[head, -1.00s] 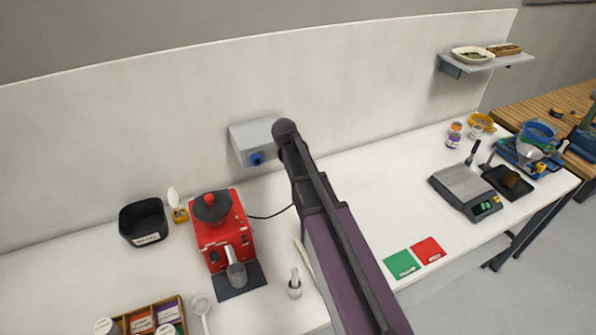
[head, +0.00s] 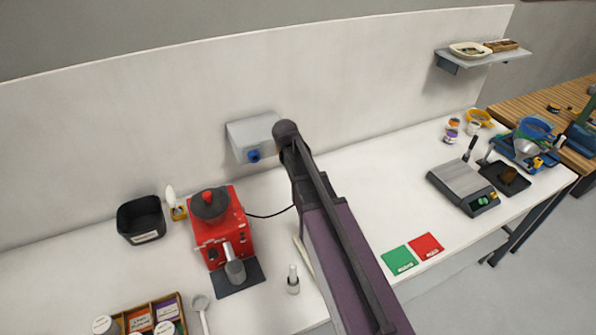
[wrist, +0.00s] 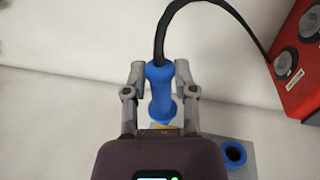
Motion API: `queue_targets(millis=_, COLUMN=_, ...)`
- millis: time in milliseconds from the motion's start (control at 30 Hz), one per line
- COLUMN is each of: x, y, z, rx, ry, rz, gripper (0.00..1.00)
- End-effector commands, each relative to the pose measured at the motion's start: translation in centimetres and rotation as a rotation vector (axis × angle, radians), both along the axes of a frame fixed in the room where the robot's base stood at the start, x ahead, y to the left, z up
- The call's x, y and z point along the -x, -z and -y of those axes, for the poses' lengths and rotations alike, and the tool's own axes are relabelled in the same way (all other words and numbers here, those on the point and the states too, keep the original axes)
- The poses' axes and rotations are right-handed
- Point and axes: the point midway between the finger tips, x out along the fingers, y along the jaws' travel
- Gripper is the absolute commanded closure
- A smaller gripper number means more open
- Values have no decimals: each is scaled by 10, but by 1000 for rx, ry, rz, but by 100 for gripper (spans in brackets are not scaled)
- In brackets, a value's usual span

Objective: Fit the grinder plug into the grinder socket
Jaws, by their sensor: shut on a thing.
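The blue grinder plug (wrist: 160,90) is upright in the wrist view, with a black cable curving from its top. My gripper (wrist: 160,68) is shut on it, one finger on each side. The grinder socket (wrist: 234,154) is a blue ring with a dark hole on a grey box (wrist: 242,172), right of and below the plug in the picture. The plug and the ring are apart. In the head view the blue socket (head: 254,155) shows on the grey wall box (head: 250,132). My arm hides the gripper and plug there.
The red grinder (head: 221,224) stands left of my arm, its black cable (head: 270,215) running behind the arm. Green and red cards (head: 399,260) and a scale (head: 463,186) lie to the right.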

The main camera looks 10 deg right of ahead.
Motion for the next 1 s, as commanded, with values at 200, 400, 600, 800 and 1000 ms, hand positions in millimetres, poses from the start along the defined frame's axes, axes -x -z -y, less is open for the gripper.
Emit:
queue_targets(millis=200, x=13, y=0, z=3, rx=0, ry=0, rz=0, gripper=100)
queue_targets(millis=400, x=16, y=0, z=3, rx=0, ry=0, rz=0, gripper=100)
queue_targets(millis=600, x=16, y=0, z=3, rx=0, ry=0, rz=0, gripper=100)
queue_targets(millis=800, x=16, y=1, z=1, rx=-14, ry=1, rz=-2, gripper=100)
queue_targets(millis=1000, x=19, y=4, z=-16, rx=-94, ry=3, rz=-18, gripper=100)
